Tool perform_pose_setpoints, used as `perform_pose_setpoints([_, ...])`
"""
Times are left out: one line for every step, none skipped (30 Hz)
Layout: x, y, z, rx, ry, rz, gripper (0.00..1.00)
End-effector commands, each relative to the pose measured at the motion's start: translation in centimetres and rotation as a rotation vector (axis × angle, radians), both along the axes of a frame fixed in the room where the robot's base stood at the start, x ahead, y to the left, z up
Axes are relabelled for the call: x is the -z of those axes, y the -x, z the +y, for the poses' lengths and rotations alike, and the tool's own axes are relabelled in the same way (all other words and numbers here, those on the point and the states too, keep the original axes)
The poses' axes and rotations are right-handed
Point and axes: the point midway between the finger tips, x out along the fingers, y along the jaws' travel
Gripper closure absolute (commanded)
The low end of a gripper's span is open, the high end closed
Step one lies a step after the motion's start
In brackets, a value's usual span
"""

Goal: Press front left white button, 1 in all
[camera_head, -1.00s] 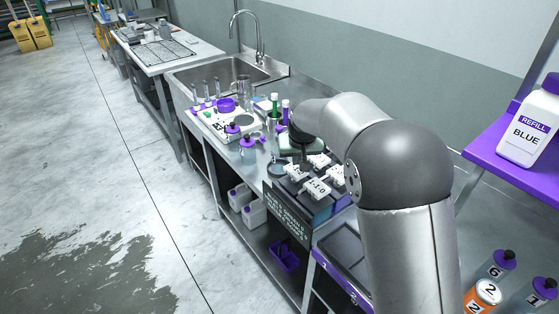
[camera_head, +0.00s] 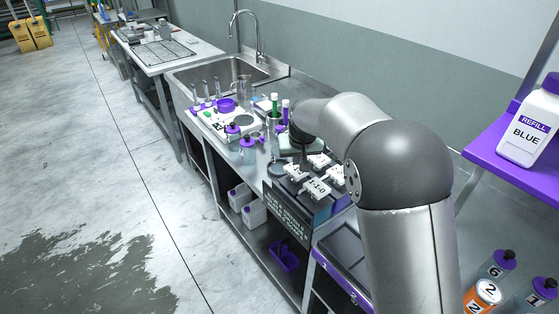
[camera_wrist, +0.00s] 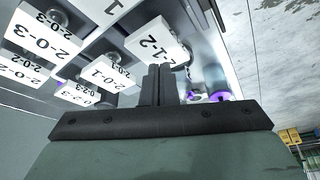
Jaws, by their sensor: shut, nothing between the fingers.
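Several white buttons with printed number labels stand on a dark box on the steel counter. In the head view the left one (camera_head: 293,172) is nearest my gripper (camera_head: 304,164), with the front one (camera_head: 317,189) toward the counter's edge. My fingers are shut and empty, pointing down by the left button. In the wrist view, my shut fingers (camera_wrist: 156,68) come up close to the edge of a button labelled 2-1-2 (camera_wrist: 158,43); I cannot tell whether they touch it. A button labelled 2-0-1 (camera_wrist: 108,73) lies left of them. My arm hides part of the box.
Purple-capped bottles (camera_head: 248,151), a purple bowl (camera_head: 226,104) and tubes stand along the counter toward the sink (camera_head: 222,75). Numbered bottles stand at lower right.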

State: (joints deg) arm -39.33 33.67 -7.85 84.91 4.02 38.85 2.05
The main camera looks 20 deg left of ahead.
Motion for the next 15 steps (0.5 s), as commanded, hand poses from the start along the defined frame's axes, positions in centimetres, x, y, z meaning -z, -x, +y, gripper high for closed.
perform_pose_setpoints([0.2, 0.0, 0.0, 0.000, 0.000, 0.000, 1.00])
perform_pose_setpoints([0.3, 0.0, 0.0, 0.000, 0.000, 0.000, 1.00])
perform_pose_setpoints([0.4, 0.0, 0.0, 0.000, 0.000, 0.001, 1.00])
perform_pose_setpoints([0.5, 0.0, 0.0, 0.000, 0.000, 0.001, 1.00])
perform_pose_setpoints([0.7, 0.0, 0.0, 0.000, 0.000, 0.001, 1.00])
perform_pose_setpoints([0.8, 0.0, 0.0, 0.000, 0.000, 0.001, 1.00])
perform_pose_setpoints([1.0, 0.0, 0.0, 0.000, 0.000, 0.001, 1.00])
perform_pose_setpoints([1.1, 0.0, 0.0, 0.000, 0.000, 0.001, 1.00])
perform_pose_setpoints([1.3, 0.0, 0.0, 0.000, 0.000, 0.001, 1.00])
perform_pose_setpoints([1.4, 0.0, 0.0, 0.000, 0.000, 0.001, 1.00])
perform_pose_setpoints([1.5, 0.0, 0.0, 0.000, 0.000, 0.001, 1.00])
perform_pose_setpoints([1.7, 0.0, 0.0, 0.000, 0.000, 0.001, 1.00])
perform_pose_setpoints([1.8, 0.0, 0.0, 0.000, 0.000, 0.001, 1.00])
perform_pose_setpoints([1.9, 0.0, 0.0, 0.000, 0.000, 0.001, 1.00])
perform_pose_setpoints([2.1, 0.0, 0.0, 0.000, 0.000, 0.001, 1.00])
